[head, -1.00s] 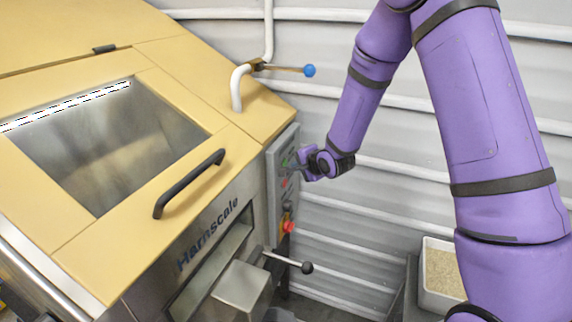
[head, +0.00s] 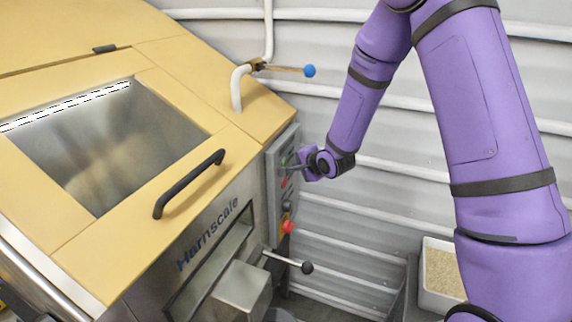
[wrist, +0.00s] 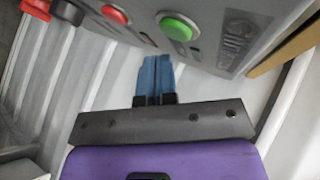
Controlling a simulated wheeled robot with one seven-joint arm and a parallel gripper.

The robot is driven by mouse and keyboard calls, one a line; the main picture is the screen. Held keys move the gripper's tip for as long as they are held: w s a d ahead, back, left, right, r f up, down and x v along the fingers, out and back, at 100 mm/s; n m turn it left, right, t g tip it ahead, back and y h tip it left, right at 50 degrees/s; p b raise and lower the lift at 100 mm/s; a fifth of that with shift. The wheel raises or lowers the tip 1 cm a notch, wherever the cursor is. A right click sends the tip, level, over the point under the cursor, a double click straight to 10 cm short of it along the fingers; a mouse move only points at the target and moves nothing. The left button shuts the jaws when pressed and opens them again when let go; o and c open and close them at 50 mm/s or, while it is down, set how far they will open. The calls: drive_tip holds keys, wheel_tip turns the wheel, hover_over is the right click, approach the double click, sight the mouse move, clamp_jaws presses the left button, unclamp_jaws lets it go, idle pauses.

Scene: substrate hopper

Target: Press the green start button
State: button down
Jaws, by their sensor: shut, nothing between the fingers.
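The green start button (wrist: 177,27) is a round, raised button in a metal ring on the grey control panel (wrist: 225,45). My gripper (wrist: 157,58) has its blue fingers shut together, empty. In the wrist view the fingertips lie just below and slightly left of the green button, with a small gap in the picture. The depth between them is hard to judge. In the head view my gripper (head: 290,166) is at the upper part of the panel, and the button is small and hard to make out there.
A red button (wrist: 115,15), a black switch (wrist: 68,11) and a red emergency stop (wrist: 37,8) share the panel. Below the panel, a lever with a black knob (head: 307,267) sticks out. A blue-knobbed valve handle (head: 309,70) is above. A white bin (head: 440,297) stands at right.

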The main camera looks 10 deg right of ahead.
drive_tip(key=shift+w+a, duration=0.1)
drive_tip(key=shift+w+a, duration=0.15)
drive_tip(key=shift+a, duration=0.1)
idle(0.3)
